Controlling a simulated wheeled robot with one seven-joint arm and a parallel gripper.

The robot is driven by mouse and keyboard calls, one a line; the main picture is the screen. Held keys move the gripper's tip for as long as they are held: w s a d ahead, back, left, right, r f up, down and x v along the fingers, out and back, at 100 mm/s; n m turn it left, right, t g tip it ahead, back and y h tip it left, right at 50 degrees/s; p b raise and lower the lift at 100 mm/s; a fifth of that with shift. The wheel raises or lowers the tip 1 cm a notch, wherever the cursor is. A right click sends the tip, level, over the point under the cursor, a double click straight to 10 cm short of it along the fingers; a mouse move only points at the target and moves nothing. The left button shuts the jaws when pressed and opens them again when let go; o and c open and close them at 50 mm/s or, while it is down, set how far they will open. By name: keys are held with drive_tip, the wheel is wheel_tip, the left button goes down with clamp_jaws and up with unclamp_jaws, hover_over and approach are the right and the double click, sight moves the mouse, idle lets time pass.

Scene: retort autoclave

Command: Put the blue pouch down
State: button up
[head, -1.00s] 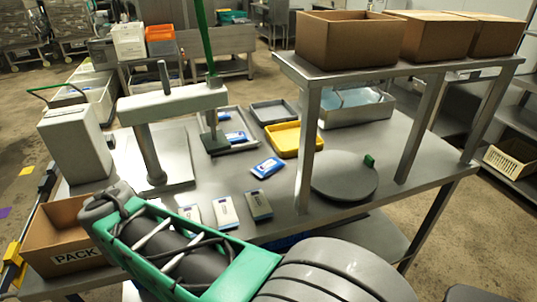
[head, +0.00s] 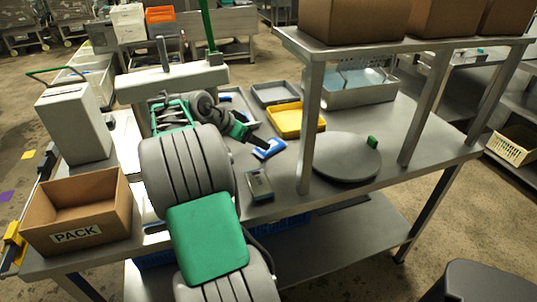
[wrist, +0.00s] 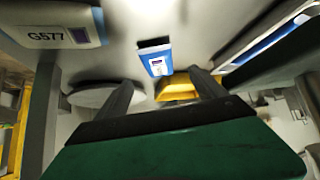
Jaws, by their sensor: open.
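A blue pouch with a white label (head: 268,148) lies flat on the steel table, in front of the yellow tray (head: 297,120). My gripper (head: 256,139) is just left of this pouch in the head view. In the wrist view the blue pouch (wrist: 156,59) shows beyond the fingertips, roughly centred between the two dark fingers, and my gripper (wrist: 161,80) is open with nothing between its fingers. The yellow tray (wrist: 176,90) shows behind the fingers there. A second blue item (wrist: 265,45) is at the right of the wrist view, only partly seen.
A press with a green lever (head: 172,83) stands behind my arm. A grey tray (head: 275,93), a round disc (head: 340,157), a raised shelf (head: 310,130) with cardboard boxes, and a PACK box (head: 78,210) surround the work area.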

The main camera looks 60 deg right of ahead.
drive_tip(key=x, duration=0.8)
drive_tip(key=shift+s+d, duration=0.15)
drive_tip(key=shift+s, duration=0.1)
drive_tip(key=c, duration=1.7)
